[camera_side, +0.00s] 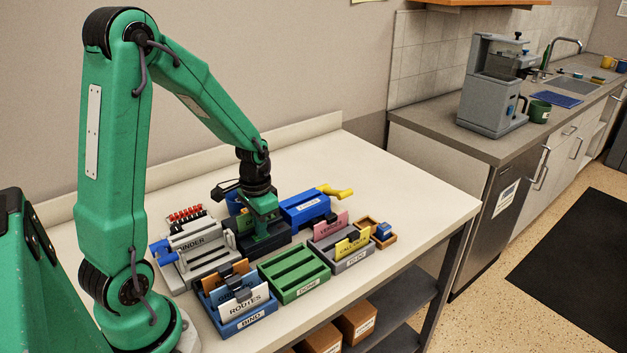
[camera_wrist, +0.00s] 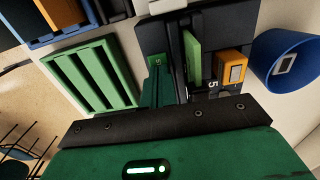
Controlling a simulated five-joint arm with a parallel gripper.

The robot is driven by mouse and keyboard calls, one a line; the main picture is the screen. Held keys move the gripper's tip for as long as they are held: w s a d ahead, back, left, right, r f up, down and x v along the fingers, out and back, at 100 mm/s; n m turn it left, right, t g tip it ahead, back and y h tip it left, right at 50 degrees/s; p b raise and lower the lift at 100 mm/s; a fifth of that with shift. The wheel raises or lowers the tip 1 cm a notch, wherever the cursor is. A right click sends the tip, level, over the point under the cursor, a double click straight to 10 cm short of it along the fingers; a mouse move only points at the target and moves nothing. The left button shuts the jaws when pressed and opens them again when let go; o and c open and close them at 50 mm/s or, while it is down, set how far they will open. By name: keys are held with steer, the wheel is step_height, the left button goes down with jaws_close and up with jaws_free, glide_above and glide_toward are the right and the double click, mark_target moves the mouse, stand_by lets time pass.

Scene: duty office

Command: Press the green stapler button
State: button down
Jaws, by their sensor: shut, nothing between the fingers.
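A light green upright piece (camera_wrist: 193,55) and an orange block (camera_wrist: 232,68) stand beside the fingers.
The slotted green tray (camera_side: 293,272) is in front. The grey binder machine (camera_side: 195,248) is left, and a blue device (camera_side: 303,210) with a yellow handle is right behind. Card holders stand at front left (camera_side: 238,312) and right (camera_side: 342,252).

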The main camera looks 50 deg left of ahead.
steer(key=shift+s+f, duration=0.15)
steer(key=shift+f, duration=0.4)
steer(key=shift+r, duration=0.15)
step_height(320, 180, up, 15)
steer(key=shift+w+f, duration=0.2)
stand_by(0.4)
steer(key=shift+d+r, duration=0.1)
stand_by(0.5)
steer(key=s+d+r+t, duration=0.2)
steer(key=s+d, duration=0.2)
steer(key=d, duration=0.2)
steer(key=s+d+r+t, duration=0.3)
steer(key=s+d, duration=0.1)
steer(key=d, duration=0.2)
steer(key=shift+s+d+r+t, duration=0.2)
steer(key=shift+s+r+t, duration=0.1)
steer(key=shift+s, duration=0.1)
